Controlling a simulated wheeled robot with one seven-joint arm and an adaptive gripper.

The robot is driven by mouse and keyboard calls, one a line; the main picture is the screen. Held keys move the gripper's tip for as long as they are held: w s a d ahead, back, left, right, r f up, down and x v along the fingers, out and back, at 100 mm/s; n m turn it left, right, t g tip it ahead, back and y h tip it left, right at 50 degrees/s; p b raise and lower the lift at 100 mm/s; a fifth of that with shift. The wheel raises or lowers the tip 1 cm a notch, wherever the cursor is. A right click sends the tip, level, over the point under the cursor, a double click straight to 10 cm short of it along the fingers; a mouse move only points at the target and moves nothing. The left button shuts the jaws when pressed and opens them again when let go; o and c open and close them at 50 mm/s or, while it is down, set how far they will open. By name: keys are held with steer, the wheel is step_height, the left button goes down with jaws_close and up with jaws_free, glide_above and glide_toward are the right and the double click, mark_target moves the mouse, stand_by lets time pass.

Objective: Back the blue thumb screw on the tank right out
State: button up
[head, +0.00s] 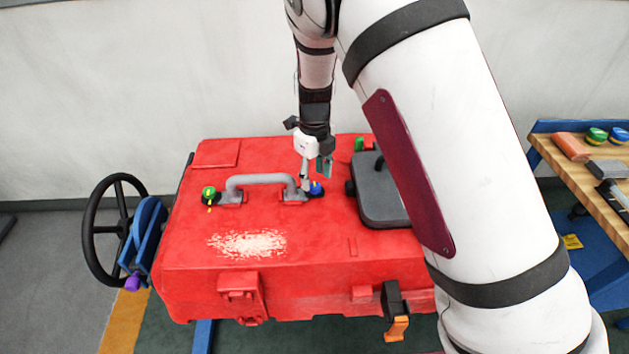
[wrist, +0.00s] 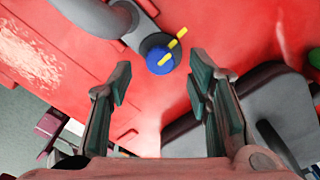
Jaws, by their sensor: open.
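The blue thumb screw (wrist: 158,60) sits in a dark round seat at the end of the grey handle on the red tank, with a yellow bar across its top. In the head view the screw (head: 316,188) shows just right of the handle's right foot, partly beside my gripper (head: 316,172). In the wrist view my gripper (wrist: 158,80) is open, its two fingers apart, with the screw seen between and beyond the fingertips. Nothing is between the fingers. The red tank (head: 320,255) stands below my arm.
A grey handle (head: 262,180) spans from the blue screw to a green knob (head: 209,192). A grey lid (head: 383,195) lies close right of the screw. A black handwheel (head: 90,232) is at the left. A workbench (head: 560,172) with loose items stands at the right.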

mark_target(315, 188)
steer(key=shift+f, duration=1.45)
jaws_close()
